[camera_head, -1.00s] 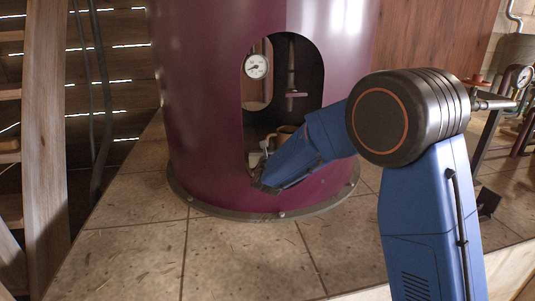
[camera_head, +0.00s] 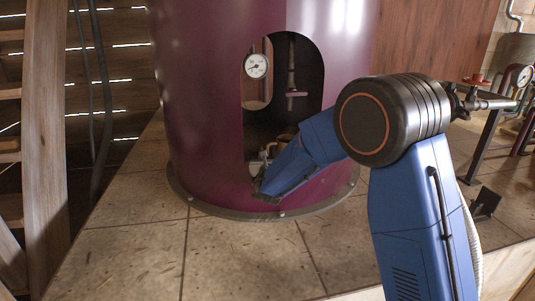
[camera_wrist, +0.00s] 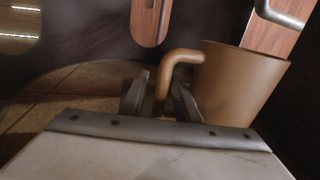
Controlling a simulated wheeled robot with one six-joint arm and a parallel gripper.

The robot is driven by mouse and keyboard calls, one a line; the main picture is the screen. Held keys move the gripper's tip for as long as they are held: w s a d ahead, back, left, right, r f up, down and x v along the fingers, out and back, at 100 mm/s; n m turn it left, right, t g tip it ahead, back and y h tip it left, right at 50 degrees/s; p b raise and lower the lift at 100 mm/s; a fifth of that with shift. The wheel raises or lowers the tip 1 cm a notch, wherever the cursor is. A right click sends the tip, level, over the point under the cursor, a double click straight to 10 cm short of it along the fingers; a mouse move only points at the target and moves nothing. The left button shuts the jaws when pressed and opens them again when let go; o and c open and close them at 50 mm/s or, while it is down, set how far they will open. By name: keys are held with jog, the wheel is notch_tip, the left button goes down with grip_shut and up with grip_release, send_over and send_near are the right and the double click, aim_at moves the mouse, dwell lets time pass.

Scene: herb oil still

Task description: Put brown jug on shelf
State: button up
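The brown jug (camera_wrist: 240,82) stands inside the purple still, seen through its oval opening. In the wrist view its curved handle (camera_wrist: 163,85) reaches left and comes down between the fingertips of my gripper (camera_wrist: 158,97). The fingers are apart, with a visible gap on the handle's left side; the right finger is close to the handle, and I cannot tell whether it touches. In the head view only a small brown part of the jug (camera_head: 286,137) shows behind my arm, and the fingertips are mostly hidden. I cannot make out a shelf in either view.
The purple still (camera_head: 205,120) surrounds the opening, and its rim is close around my arm. A gauge (camera_head: 256,66) and a pipe with a tap (camera_head: 292,93) are inside above. A wooden post (camera_head: 45,150) stands at left. The tiled floor (camera_head: 140,255) in front is clear.

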jog(key=shift+r, duration=0.2)
jog(key=s, duration=0.8)
jog(key=s+d, duration=0.1)
jog(key=s, duration=0.3)
